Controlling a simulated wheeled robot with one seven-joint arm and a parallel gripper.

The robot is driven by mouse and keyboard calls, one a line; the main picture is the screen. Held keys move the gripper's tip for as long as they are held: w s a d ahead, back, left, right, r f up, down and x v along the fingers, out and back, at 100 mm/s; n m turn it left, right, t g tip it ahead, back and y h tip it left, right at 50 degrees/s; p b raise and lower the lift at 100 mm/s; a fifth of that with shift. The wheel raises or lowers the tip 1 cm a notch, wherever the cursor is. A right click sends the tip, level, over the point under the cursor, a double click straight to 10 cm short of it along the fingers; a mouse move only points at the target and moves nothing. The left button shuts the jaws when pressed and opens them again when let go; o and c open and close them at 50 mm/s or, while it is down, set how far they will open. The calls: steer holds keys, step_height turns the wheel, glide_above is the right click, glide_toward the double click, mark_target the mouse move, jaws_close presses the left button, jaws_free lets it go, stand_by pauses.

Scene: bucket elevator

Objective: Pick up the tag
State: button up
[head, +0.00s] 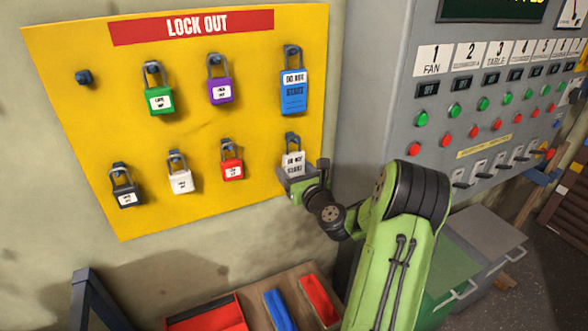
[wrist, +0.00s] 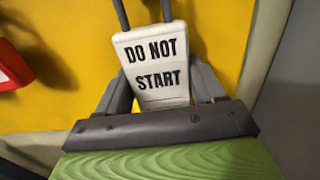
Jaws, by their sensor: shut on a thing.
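A white tag reading "DO NOT START" (head: 293,163) hangs from a hook at the lower right of the yellow lock-out board (head: 190,122). The tag (wrist: 155,62) fills the middle of the wrist view, with its shackle running up out of the frame. My gripper (head: 297,178) is at the tag's lower part, and in the wrist view its grey fingers (wrist: 163,97) are shut on the tag's lower sides. A blue tag, also marked "DO NOT" (head: 293,92), hangs directly above it.
Green (head: 159,98), purple (head: 220,90), red (head: 231,168), white (head: 179,182) and black (head: 125,194) padlocks hang on the board to the left. A grey control cabinet (head: 388,100) stands close on the right. Red and blue trays (head: 281,308) lie below.

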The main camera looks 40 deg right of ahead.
steer(key=shift+r, duration=0.55)
steer(key=shift+s+r+p, duration=0.2)
steer(key=shift+s+p, duration=0.05)
steer(key=shift+p, duration=0.1)
steer(key=b+v, duration=1)
steer(key=v, duration=0.7)
steer(key=shift+s+a, duration=0.2)
steer(key=shift+s, duration=0.05)
steer(key=w+a+f+n+g+y+p, duration=0.1)
steer(key=w+a+f+n+y+p, duration=0.6)
steer(key=w+a+f+y, duration=0.4)
steer(key=a+f+n+g+y+p, duration=0.1)
steer(key=a+f+n+g+y, duration=0.2)
steer(key=a, duration=0.4)
steer(key=a+f+n+g+y+p, duration=0.1)
steer(key=a+f+n+g+y, duration=0.2)
steer(key=a, duration=0.4)
steer(key=w+f+n+y, duration=0.1)
steer(key=y, duration=0.1)
steer(key=shift+a+f+y, duration=0.25)
steer(key=shift+a+y, duration=0.05)
steer(key=shift+y, duration=0.1)
